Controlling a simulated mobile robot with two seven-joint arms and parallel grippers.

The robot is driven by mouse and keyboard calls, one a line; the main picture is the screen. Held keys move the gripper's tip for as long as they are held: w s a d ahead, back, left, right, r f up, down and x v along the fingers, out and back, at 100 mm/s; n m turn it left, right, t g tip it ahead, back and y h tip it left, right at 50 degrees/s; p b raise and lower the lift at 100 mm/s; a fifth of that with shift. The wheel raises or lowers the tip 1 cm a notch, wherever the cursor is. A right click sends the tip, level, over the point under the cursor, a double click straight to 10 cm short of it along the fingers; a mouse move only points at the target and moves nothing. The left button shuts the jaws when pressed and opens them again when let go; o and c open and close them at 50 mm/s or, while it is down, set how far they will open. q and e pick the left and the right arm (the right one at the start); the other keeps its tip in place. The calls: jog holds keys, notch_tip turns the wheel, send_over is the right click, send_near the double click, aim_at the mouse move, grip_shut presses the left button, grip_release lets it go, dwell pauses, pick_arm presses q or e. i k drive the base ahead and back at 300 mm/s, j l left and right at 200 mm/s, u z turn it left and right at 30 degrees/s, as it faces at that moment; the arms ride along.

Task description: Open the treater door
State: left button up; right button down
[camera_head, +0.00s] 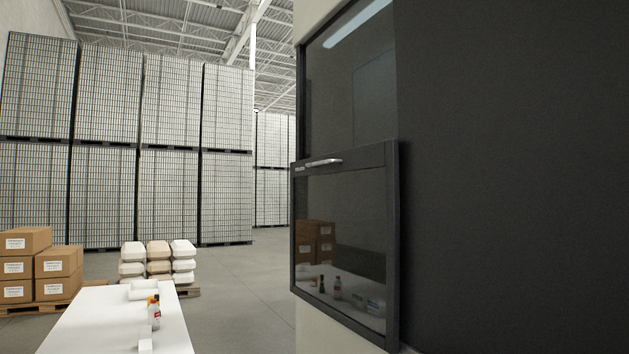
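The treater door (345,225) is a dark-framed glass panel on the right, set in a pale machine wall. A short silver handle (323,162) sits on its upper rail. The door panel covers the lower part of the tall opening, and a dark glass-like area (350,90) shows above it. The lower glass mirrors boxes and bottles. I cannot tell from this view whether the door is fully closed. Neither of my grippers is in view.
A white table (115,325) with small bottles (154,312) stands at lower left. Cardboard boxes (58,262) and stacked white and tan containers (158,262) sit behind it. Tall can pallets (170,105) fill the back. Grey floor (240,300) is clear between table and machine. A large dark panel (510,180) fills the right.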

aim_at(345, 248)
jog(key=i+j+u, duration=0.35)
jog(key=i, duration=0.15)
jog(key=i+u, duration=0.4)
jog(key=i+j+z, duration=0.2)
jog(key=i, duration=0.25)
jog(key=i+j+z, duration=0.15)
jog(key=i, duration=0.35)
jog(key=i+j+z, duration=0.2)
jog(key=i, duration=0.25)
